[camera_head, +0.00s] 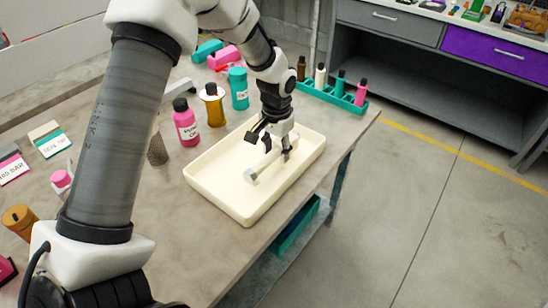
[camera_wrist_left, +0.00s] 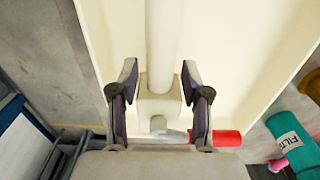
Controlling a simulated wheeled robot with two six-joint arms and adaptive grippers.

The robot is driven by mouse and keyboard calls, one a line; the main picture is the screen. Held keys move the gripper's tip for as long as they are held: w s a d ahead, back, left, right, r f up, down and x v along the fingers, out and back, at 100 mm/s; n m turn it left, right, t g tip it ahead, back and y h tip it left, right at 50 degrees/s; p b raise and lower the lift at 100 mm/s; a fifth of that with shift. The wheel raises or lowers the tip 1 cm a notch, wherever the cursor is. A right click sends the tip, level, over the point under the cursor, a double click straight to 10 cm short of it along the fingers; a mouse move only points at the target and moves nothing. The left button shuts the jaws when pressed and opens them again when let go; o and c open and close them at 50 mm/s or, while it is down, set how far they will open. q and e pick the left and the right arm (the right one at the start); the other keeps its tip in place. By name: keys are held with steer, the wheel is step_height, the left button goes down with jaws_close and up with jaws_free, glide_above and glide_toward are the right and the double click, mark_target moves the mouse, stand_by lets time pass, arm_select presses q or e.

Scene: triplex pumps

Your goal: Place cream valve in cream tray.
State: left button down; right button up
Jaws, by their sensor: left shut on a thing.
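The cream tray (camera_head: 238,209) lies on the workbench near its right edge in the head view, and its pale floor fills the middle of the left wrist view (camera_wrist_left: 110,35). My left gripper (camera_head: 277,150) is over the inside of the tray, fingers pointing down. In the left wrist view its two fingers (camera_wrist_left: 160,68) flank the block-shaped body of the cream valve (camera_wrist_left: 160,103), and it is shut on the valve. A long pale pipe extends from the body. In the head view a pale end of the valve (camera_head: 251,176) shows low over the tray floor; contact is unclear.
A pink bottle (camera_head: 186,125), a gold bottle (camera_head: 213,107) and a teal bottle (camera_head: 238,90) stand behind the tray. A teal rack (camera_head: 330,95) with several small bottles is at the bench's far end. Labels and pink parts lie at left. Open floor is right.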

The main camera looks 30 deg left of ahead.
mark_target(276, 159)
arm_select(q)
steer(key=shift+f, duration=1.4)
steer(key=shift+f, duration=0.15)
steer(key=c, duration=0.5)
jaws_free()
steer(key=shift+s, duration=0.1)
steer(key=shift+c, duration=0.2)
step_height(276, 159, up, 12)
steer(key=shift+r, duration=0.15)
